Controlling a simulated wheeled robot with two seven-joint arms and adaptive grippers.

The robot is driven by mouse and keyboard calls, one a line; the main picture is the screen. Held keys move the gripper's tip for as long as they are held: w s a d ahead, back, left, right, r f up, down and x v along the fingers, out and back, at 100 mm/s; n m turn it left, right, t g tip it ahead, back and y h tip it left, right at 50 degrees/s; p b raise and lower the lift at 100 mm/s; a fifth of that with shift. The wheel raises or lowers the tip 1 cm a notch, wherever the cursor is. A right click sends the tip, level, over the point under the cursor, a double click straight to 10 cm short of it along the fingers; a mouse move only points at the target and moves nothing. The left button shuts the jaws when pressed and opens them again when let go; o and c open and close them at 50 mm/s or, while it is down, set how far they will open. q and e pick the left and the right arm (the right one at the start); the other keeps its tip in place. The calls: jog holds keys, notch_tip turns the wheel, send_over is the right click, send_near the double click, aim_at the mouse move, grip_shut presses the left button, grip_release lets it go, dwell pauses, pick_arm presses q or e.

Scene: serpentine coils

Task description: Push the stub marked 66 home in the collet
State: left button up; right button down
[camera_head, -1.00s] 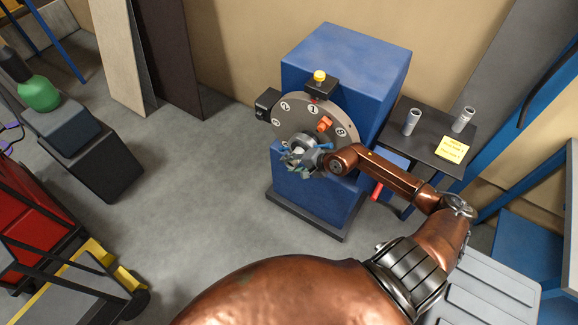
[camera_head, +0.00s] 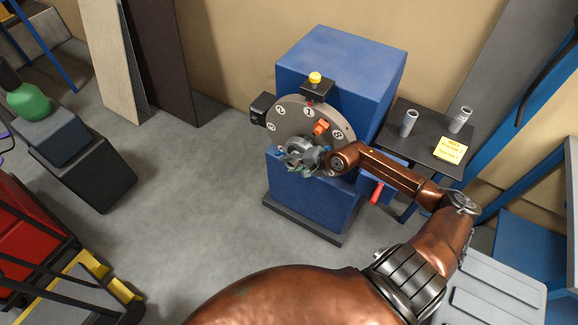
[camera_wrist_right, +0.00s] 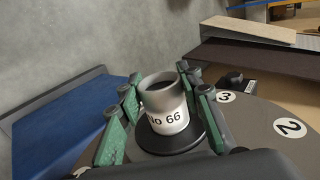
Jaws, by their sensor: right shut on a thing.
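The stub marked No 66 (camera_wrist_right: 168,120) is a pale hollow cylinder in the right wrist view, its open dark end facing the camera. It stands in the black round collet (camera_wrist_right: 170,142) on the grey disc; how deep it sits is hidden inside. My right gripper (camera_wrist_right: 163,100) has its green-padded fingers on both sides of the stub and is shut on it. In the head view the right gripper (camera_head: 302,155) is at the lower front of the disc (camera_head: 291,127), covering the stub. My left gripper is not in view.
The disc is on a blue cabinet (camera_head: 340,65), with a yellow-topped block (camera_head: 316,86) above and an orange block (camera_head: 321,127) on its face.

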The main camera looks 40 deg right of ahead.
jog(key=shift+r, duration=0.1)
jog(key=c, duration=1.5)
grip_release()
jog(key=shift+c, duration=0.2)
jog(key=shift+o, duration=1.2)
jog(key=v, duration=1.2)
